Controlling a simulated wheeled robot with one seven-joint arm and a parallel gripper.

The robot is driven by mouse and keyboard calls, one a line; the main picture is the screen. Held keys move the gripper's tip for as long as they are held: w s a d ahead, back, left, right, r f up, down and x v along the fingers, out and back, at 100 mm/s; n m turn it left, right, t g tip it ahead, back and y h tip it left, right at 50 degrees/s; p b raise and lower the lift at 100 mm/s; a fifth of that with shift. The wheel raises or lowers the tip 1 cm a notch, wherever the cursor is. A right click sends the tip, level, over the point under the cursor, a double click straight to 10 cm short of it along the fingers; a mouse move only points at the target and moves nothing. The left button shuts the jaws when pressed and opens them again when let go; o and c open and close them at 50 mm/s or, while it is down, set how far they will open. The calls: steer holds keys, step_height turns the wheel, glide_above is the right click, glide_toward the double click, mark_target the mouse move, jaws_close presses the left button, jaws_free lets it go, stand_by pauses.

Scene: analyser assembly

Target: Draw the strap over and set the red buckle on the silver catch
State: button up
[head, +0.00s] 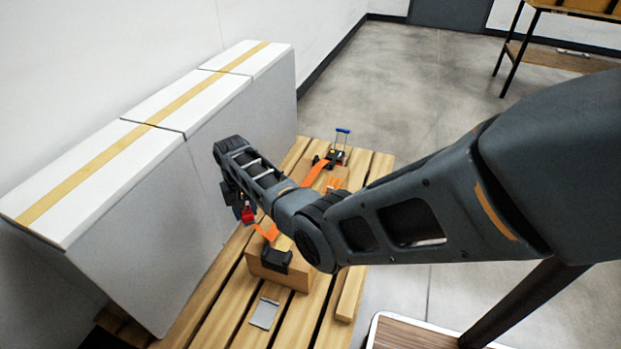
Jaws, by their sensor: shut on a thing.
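The red buckle (248,216) is at the tip of my gripper (243,211), which is shut on it above the slatted wooden pallet. Orange strap (267,232) shows just right of the buckle. Another stretch of orange strap (315,173) runs from a black fitting (328,158) with a blue handle at the pallet's far end. My arm hides the strap between. A flat silver plate (265,313), which looks like the silver catch, lies on the near slats, apart from the buckle. The fingers are small and dark, so the exact grasp is unclear.
A wooden block (297,277) with a black piece (276,261) on it stands between gripper and silver plate. Tall white-topped grey boxes (150,185) line the left side, close to my gripper. A loose wooden bar (350,294) lies at right. A tray edge (400,330) shows near front.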

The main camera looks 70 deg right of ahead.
steer(key=s+d+f+m+b, duration=0.1)
steer(key=s+d+m+b, duration=0.3)
steer(key=d, duration=0.5)
steer(key=s+d+m+b, duration=0.2)
steer(key=s+d+b, duration=0.1)
steer(key=d+b, duration=0.55)
steer(key=s+d+f+m+b, duration=0.1)
steer(key=s+d+m+b, duration=0.2)
steer(key=d, duration=0.8)
steer(key=a+p, duration=1.9)
steer(key=a, duration=2.4)
steer(key=f+b, duration=0.7)
steer(key=f, duration=0.5)
steer(key=f+b, duration=0.8)
steer(key=f, duration=0.4)
steer(key=shift+w+a+f, duration=0.1)
steer(key=shift+w+f, duration=0.05)
steer(key=shift+w, duration=0.05)
